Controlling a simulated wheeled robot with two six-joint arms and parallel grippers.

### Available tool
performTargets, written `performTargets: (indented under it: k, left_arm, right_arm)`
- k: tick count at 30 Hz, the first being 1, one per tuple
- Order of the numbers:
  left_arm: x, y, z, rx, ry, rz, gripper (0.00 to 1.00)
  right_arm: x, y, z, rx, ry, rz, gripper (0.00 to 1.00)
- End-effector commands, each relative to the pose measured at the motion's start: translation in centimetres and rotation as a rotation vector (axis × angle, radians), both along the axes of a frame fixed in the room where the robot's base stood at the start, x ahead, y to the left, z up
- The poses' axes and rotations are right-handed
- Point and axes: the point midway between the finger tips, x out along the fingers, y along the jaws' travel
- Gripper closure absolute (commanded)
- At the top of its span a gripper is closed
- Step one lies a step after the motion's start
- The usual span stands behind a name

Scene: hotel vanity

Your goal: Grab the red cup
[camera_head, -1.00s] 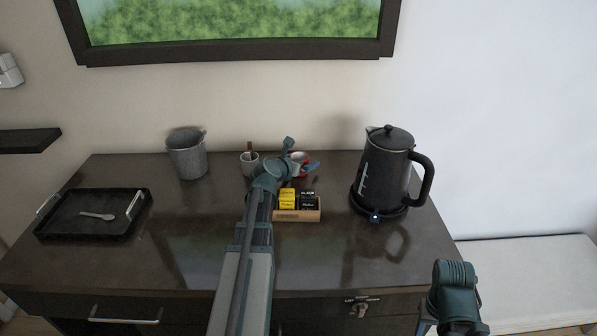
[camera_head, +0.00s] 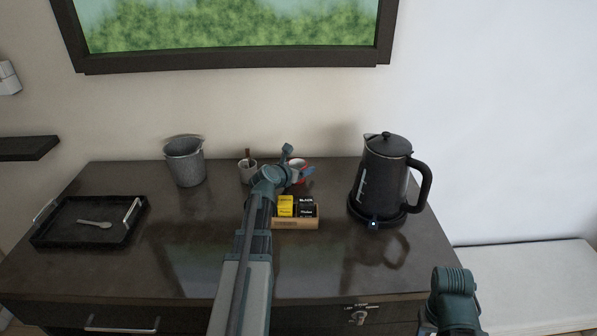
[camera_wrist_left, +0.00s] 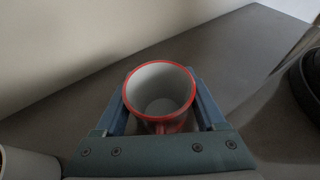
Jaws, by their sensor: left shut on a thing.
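The red cup (camera_head: 297,164), white inside with a red rim, is at the back of the vanity top, partly hidden by my left gripper (camera_head: 303,174). In the left wrist view the cup (camera_wrist_left: 160,90) is upright between the two blue fingers of my left gripper (camera_wrist_left: 162,108). The fingers are shut on its sides. I cannot tell whether its base touches the vanity. My right arm shows at the lower right of the head view, and its fingers are mostly out of sight.
A white cup (camera_head: 247,173) with something brown in it stands left of my left gripper. A box of packets (camera_head: 296,224) sits in front. A black kettle (camera_head: 383,178) stands right, a grey bucket (camera_head: 185,163) left, and a black tray (camera_head: 70,237) with a spoon far left.

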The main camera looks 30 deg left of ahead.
Motion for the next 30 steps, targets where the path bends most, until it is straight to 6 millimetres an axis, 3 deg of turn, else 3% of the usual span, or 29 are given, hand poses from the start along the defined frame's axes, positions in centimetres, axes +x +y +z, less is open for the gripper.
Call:
performTargets:
  k: [8, 24, 30]
  left_arm:
    - [0.0, 0.0, 1.6, 0.0, 0.0, 0.0, 0.9]
    - [0.0, 0.0, 9.3, 0.0, 0.0, 0.0, 0.9]
    - [0.0, 0.0, 10.1, 0.0, 0.0, 0.0, 0.9]
  right_arm:
    - [0.0, 0.0, 1.6, 0.0, 0.0, 0.0, 0.5]
    - [0.0, 0.0, 9.3, 0.0, 0.0, 0.0, 0.5]
    - [0.0, 0.0, 10.1, 0.0, 0.0, 0.0, 0.5]
